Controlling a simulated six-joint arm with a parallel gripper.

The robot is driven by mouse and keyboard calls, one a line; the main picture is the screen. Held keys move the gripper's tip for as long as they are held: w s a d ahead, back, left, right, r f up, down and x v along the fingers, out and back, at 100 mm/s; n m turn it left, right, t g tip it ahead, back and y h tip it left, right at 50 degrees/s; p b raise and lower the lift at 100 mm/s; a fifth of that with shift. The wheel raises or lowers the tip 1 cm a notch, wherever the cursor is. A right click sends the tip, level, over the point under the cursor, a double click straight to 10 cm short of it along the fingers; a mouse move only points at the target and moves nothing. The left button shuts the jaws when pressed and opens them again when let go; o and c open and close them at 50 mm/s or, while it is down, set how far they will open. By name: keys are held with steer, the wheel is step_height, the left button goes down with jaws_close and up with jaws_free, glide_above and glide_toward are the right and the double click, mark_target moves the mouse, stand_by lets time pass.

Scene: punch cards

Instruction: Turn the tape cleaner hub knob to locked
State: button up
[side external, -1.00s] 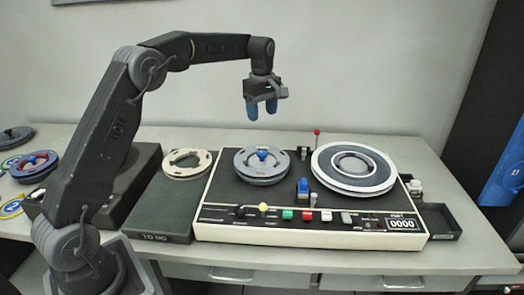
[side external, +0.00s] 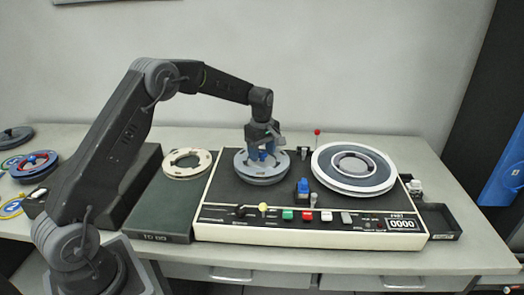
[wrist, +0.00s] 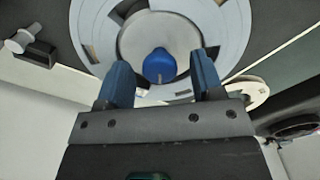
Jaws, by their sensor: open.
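The tape cleaner (side external: 225,205) is a dark-topped deck with a cream front, standing on the bench. Its left hub carries a grey reel (side external: 240,170) with a blue knob at the centre. In the wrist view the blue hub knob (wrist: 159,66) sits on a pale round hub, with its narrow end pointing up in the picture. My gripper (side external: 262,153) is right above this hub, pointing down. In the wrist view its two blue fingers (wrist: 160,80) are open, one on each side of the knob, with gaps between. I cannot tell whether the fingertips are level with the knob.
A large white-rimmed reel (side external: 352,190) sits on the right hub. A cream ring (side external: 187,175) lies to the left on a dark green case (side external: 160,215).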

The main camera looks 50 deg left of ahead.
steer(key=shift+c, duration=0.4)
steer(key=c, duration=0.8)
steer(key=shift+c, duration=0.2)
steer(key=shift+m, duration=0.4)
steer(key=m, duration=1.3)
